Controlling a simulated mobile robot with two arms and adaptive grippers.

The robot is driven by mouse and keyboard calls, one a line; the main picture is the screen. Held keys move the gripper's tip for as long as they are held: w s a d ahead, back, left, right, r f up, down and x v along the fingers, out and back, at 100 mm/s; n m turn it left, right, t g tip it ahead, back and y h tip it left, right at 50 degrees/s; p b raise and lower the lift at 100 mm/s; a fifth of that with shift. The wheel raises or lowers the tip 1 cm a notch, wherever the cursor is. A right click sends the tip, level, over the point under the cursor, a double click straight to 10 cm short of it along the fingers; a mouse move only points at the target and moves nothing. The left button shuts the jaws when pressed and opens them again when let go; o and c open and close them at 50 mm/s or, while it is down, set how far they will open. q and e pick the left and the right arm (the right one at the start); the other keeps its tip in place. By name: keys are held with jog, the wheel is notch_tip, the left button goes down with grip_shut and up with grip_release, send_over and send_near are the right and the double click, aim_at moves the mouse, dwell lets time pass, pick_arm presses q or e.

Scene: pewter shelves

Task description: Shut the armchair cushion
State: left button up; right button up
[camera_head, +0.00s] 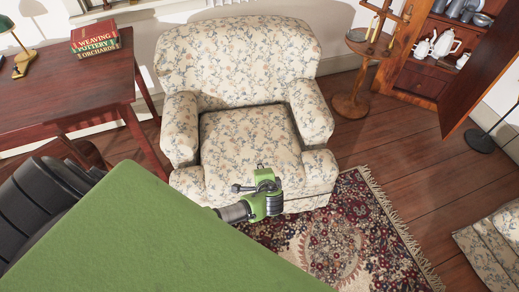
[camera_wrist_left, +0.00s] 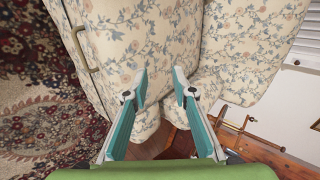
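The floral armchair (camera_head: 183,128) stands at the centre of the head view, with its seat cushion (camera_head: 245,130) between the two arms. I cannot tell how far the cushion is raised, if at all. My left gripper (camera_head: 266,180) is over the front of the seat in the head view, overlapping the cushion's front edge. In the left wrist view the left gripper (camera_wrist_left: 160,84) is open, its teal fingers apart with nothing between them. Floral upholstery (camera_wrist_left: 155,35) lies beyond the fingertips. A metal handle (camera_wrist_left: 83,48) shows on the upholstery at upper left. My right gripper is not in view.
A wooden desk (camera_head: 60,90) with books (camera_head: 95,38) stands at the left. A small round table (camera_head: 350,105) and an open cabinet (camera_head: 430,75) stand at the right. A patterned rug (camera_head: 345,235) covers the floor in front. Wooden floor (camera_head: 390,150) is clear right of the armchair.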

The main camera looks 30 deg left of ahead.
pick_arm(q)
jog(key=shift+s, duration=0.1)
jog(key=v, duration=1.2)
